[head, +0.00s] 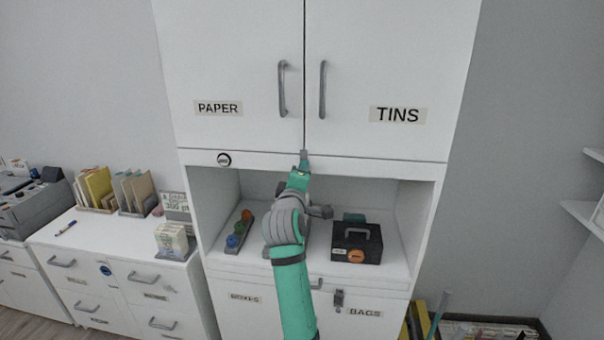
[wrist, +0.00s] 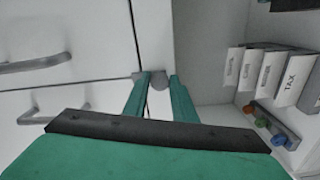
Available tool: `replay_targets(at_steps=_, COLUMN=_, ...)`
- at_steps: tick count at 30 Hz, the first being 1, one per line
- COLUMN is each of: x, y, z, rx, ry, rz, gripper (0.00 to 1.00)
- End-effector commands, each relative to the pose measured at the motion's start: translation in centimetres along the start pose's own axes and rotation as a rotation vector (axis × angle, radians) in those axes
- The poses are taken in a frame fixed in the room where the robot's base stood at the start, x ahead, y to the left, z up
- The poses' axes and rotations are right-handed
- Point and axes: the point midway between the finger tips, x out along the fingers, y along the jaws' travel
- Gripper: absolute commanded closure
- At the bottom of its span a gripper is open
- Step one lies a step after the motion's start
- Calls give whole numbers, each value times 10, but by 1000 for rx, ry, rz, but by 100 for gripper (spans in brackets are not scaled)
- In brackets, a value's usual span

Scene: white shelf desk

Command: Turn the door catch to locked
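The door catch (head: 304,154) is a small grey piece at the bottom of the seam between the two upper cabinet doors. In the wrist view the catch (wrist: 158,78) shows as a grey rounded knob at the seam's end, between my fingertips. My gripper (head: 303,168) reaches up to it from below. In the wrist view my gripper (wrist: 158,84) has its two green fingers apart, one on each side of the knob, with slight gaps visible. I cannot tell whether either finger touches it. The gripper partly hides the catch in the head view.
The PAPER door (head: 230,75) and TINS door (head: 390,70) look closed, with grey handles above the catch. In the open shelf below are a black box (head: 357,243) and a tray of coloured knobs (head: 238,232). A round black-and-white disc (head: 224,159) is on the rail at left.

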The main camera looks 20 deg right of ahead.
Motion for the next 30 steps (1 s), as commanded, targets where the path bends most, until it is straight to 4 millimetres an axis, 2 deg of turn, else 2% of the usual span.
replay_targets(at_steps=1, x=0, y=0, z=-1, rx=0, ry=2, rz=0, gripper=63)
replay_targets(at_steps=2, x=0, y=0, z=-1, rx=0, ry=2, rz=0, gripper=59)
replay_targets(at_steps=11, x=-1, y=0, z=0, rx=1, ry=0, rz=0, gripper=59)
replay_targets(at_steps=14, x=-6, y=0, z=0, rx=1, ry=0, rz=0, gripper=59)
replay_targets(at_steps=17, x=-18, y=-1, z=0, rx=1, ry=1, rz=1, gripper=59)
replay_targets(at_steps=24, x=-63, y=0, z=2, rx=1, ry=-2, rz=1, gripper=59)
replay_targets(at_steps=30, x=-93, y=0, z=1, rx=1, ry=-1, rz=1, gripper=59)
